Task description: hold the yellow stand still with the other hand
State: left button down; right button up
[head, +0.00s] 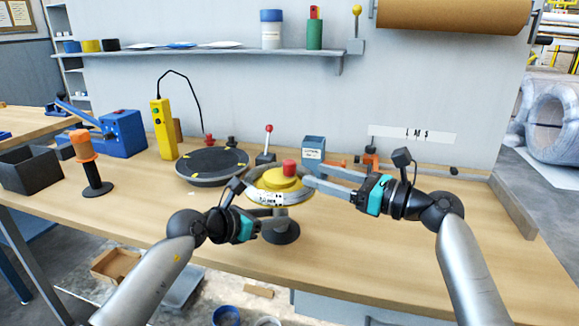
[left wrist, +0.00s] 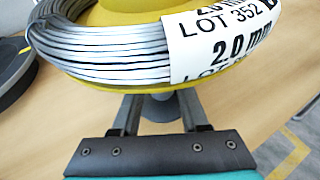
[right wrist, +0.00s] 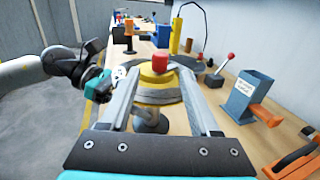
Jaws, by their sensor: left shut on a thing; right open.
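The yellow stand (head: 283,181) stands on the bench with a red knob (head: 289,167) on top, a grey post and a dark round base (head: 281,233). A coil of grey wire (left wrist: 100,55) with a white printed label (left wrist: 222,38) lies around its yellow top. My left gripper (head: 277,222) is shut on the stand's grey post (left wrist: 161,109), below the coil. My right gripper (head: 309,187) is open at the right of the stand. In the right wrist view its fingers lie either side of the coil and yellow top (right wrist: 160,95), apparently without gripping; contact is unclear.
A black turntable (head: 212,165) lies behind left, near a yellow control box (head: 163,130). A red-knobbed lever (head: 267,145) and a blue-grey holder (head: 313,150) stand behind. The front right of the bench (head: 350,240) is clear.

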aim_at(289, 174)
jog(key=x, duration=0.8)
grip_shut()
dwell(0.4)
